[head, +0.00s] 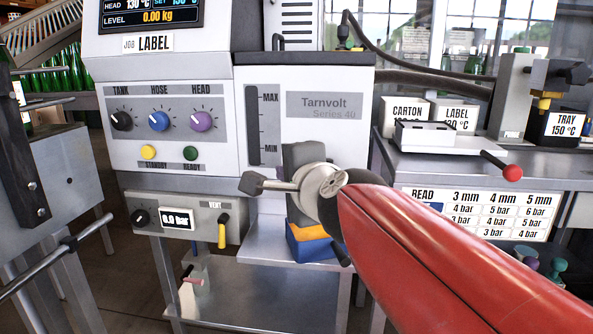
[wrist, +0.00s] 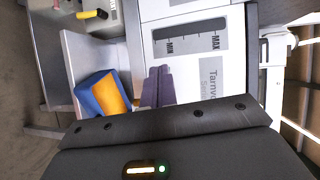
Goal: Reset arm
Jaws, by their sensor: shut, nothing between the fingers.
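My red arm reaches in from the lower right of the head view. Its grey wrist and dark gripper (head: 303,155) are in front of the lower right of the Tarnvolt machine (head: 340,140). In the wrist view my two fingers (wrist: 159,70) lie side by side, shut, with nothing between them. They point toward the machine's front (wrist: 185,60), near its MAX/MIN level slot (wrist: 190,40). I cannot tell how far they are from it.
A blue and orange block or bin (head: 308,246) sits on the machine's lower ledge below my gripper. A vent panel (head: 180,220) with a yellow-handled lever is to the left. A bench with a white device (head: 425,136) and a red-knobbed lever (head: 511,172) is at right.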

